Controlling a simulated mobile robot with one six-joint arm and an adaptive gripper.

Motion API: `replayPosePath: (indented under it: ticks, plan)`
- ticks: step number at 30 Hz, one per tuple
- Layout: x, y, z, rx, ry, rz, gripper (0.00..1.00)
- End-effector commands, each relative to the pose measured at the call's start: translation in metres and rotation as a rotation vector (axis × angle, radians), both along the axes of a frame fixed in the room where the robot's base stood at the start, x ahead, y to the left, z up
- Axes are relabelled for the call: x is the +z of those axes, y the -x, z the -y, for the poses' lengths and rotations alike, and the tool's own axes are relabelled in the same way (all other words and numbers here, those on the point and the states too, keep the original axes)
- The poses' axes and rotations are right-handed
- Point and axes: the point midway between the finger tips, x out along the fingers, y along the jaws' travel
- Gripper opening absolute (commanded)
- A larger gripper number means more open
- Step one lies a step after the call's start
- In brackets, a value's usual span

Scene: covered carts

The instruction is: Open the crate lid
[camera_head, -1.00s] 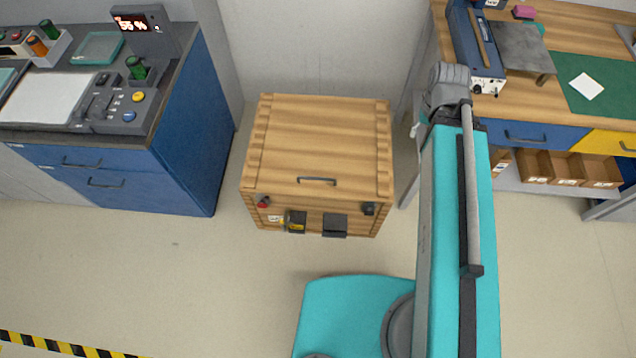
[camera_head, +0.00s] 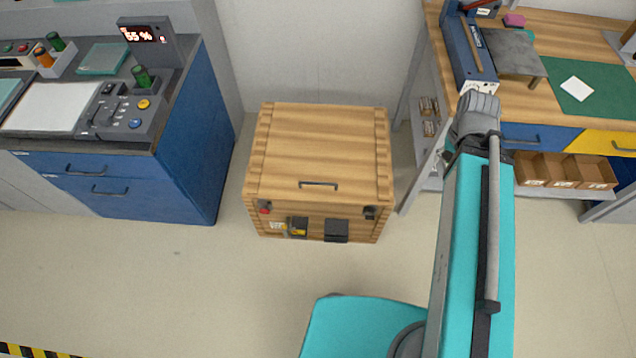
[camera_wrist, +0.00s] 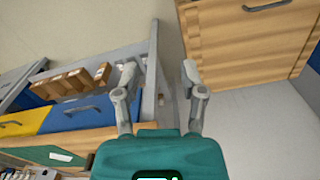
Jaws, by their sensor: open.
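The wooden crate (camera_head: 318,170) stands on the floor against the wall in the head view. Its lid (camera_head: 320,140) is shut, with a dark bar handle (camera_head: 318,184) near the front edge of the top. Dark fittings (camera_head: 336,231) sit on the crate's front. In the wrist view the crate (camera_wrist: 245,48) is at the upper right, with the handle (camera_wrist: 266,5) at the top edge. My gripper (camera_wrist: 160,75) is open and empty there, with its fingers apart from the crate. In the head view my gripper cannot be made out.
A blue cabinet (camera_head: 185,130) with a control desk stands left of the crate. A workbench (camera_head: 560,140) with blue and yellow drawers and open cardboard boxes (camera_head: 560,169) stands to the right. The floor in front of the crate is clear to the left of my base.

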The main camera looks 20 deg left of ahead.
Motion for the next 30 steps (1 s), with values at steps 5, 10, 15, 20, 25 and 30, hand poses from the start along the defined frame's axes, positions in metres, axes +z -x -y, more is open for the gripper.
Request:
replayPosePath:
  ticks: [5, 10, 15, 20, 25, 30]
  plan:
    - [-0.002, 0.000, -0.001, 0.006, 0.000, 0.001, 0.53]
    - [-0.012, -0.005, -0.011, 0.059, 0.002, 0.006, 0.53]
    - [-0.035, -0.016, -0.031, 0.187, 0.008, 0.019, 0.53]
    - [-0.066, -0.028, -0.067, 0.384, 0.018, 0.038, 0.53]
    - [-0.100, -0.040, -0.113, 0.626, 0.032, 0.060, 0.53]
    - [-0.134, -0.047, -0.162, 0.868, 0.048, 0.084, 0.53]
